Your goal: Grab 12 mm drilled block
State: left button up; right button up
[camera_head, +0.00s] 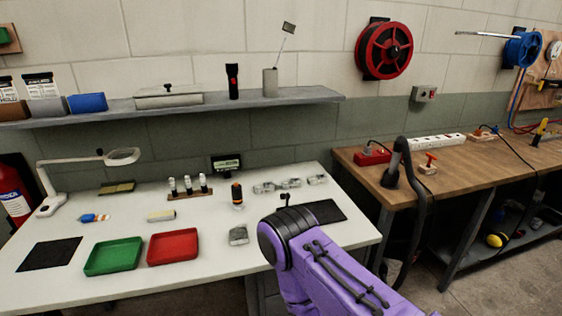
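Several small grey metallic blocks lie on the white table. A row of them (290,183) sits at the table's back right, and a single grey block (238,236) lies nearer, right of the red tray. I cannot tell which one is the 12 mm drilled block, as no hole sizes can be read. My purple arm comes in from the lower right, over the table's right part. Neither of my grippers can be made out.
A green tray (114,257) and a red tray (173,232) stand at the front. An orange-black tool (237,196) stands upright near the blocks. A dark mat (325,212) is partly behind my arm. A wooden bench (470,170) is to the right.

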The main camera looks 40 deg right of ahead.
aim_at(321, 178)
jog(key=z, duration=1.2)
jog(key=i, duration=0.6)
jog(key=z, duration=0.05)
